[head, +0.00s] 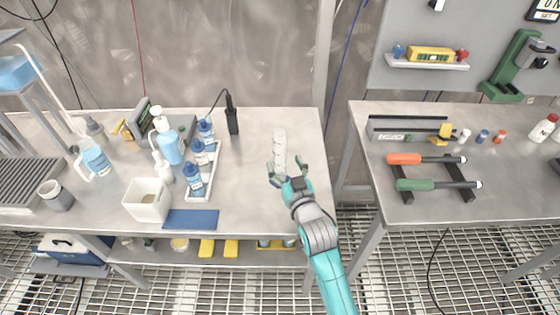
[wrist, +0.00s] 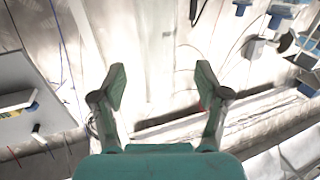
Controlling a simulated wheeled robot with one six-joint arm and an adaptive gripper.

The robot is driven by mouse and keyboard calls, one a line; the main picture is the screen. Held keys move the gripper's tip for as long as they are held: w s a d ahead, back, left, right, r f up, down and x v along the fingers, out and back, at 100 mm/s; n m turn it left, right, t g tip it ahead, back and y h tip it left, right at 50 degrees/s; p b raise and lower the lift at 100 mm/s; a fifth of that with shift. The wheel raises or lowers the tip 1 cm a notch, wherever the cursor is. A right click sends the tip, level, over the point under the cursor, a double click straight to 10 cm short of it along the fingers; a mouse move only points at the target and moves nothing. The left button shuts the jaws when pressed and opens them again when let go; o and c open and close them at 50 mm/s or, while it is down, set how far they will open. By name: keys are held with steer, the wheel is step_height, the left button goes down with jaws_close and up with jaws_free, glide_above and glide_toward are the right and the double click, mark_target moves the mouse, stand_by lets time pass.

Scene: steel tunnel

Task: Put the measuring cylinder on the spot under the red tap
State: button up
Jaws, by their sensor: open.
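A pale, ridged, cylinder-like object (head: 279,143), which looks like the measuring cylinder, is at the right end of the left bench in the head view. My gripper (head: 286,171) is over the same bench, with its fingers spread at the near end of that object. I cannot tell whether they touch it. In the wrist view my gripper (wrist: 161,88) is open, and I cannot make out a cylinder between the fingers. I cannot make out a red tap or the spot under it in either view.
Left of my gripper are a tray of blue-labelled bottles (head: 195,179), a black upright device (head: 232,116), a white box (head: 147,200) and a blue mat (head: 191,219). A gap separates this bench from the right bench (head: 370,207), which holds orange- and green-handled tools (head: 405,159).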

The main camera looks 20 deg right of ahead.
mark_target(282, 158)
steer(key=shift+w+d+f, duration=0.1)
steer(key=shift+w, duration=1.2)
steer(key=shift+w+f, duration=0.1)
steer(key=shift+w, duration=1.2)
steer(key=c, duration=1.3)
steer(key=shift+r, duration=0.15)
jaws_close()
